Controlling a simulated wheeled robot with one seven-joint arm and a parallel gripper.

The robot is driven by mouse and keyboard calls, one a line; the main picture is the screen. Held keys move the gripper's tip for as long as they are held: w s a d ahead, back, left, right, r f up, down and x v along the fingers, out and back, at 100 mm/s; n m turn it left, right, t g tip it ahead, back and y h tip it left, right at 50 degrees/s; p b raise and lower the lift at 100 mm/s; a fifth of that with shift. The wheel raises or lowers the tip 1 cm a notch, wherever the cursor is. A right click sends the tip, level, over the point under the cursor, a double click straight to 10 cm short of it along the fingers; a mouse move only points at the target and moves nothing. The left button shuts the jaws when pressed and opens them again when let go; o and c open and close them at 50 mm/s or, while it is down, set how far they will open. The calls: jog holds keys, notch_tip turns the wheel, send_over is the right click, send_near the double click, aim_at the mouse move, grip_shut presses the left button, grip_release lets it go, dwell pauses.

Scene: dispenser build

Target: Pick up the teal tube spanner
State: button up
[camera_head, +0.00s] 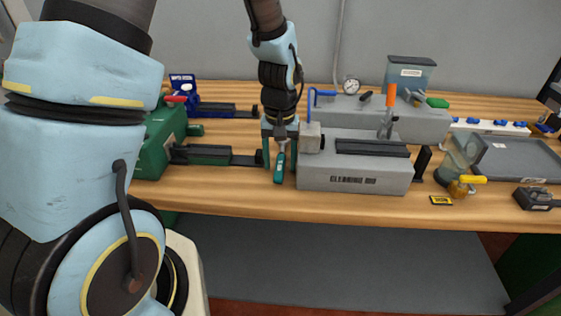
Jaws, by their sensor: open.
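The teal tube spanner (279,171) is at the bench's front part, just left of the grey block fixture. Its teal end points toward the front edge, and a thinner grey part runs back from it under my gripper. My gripper (279,158) points down over the spanner, with its fingers open to either side of it in this view. I cannot tell whether the fingers touch it or how high they are above the bench.
The grey fixture (352,178) stands close on the right. A green machine (160,140) with a dark rail (215,154) stands on the left. A gauge (351,86) and a hopper (411,74) are behind. A grey tray (520,160) is at right.

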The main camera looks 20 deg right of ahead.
grip_shut()
dwell(0.5)
dwell(0.9)
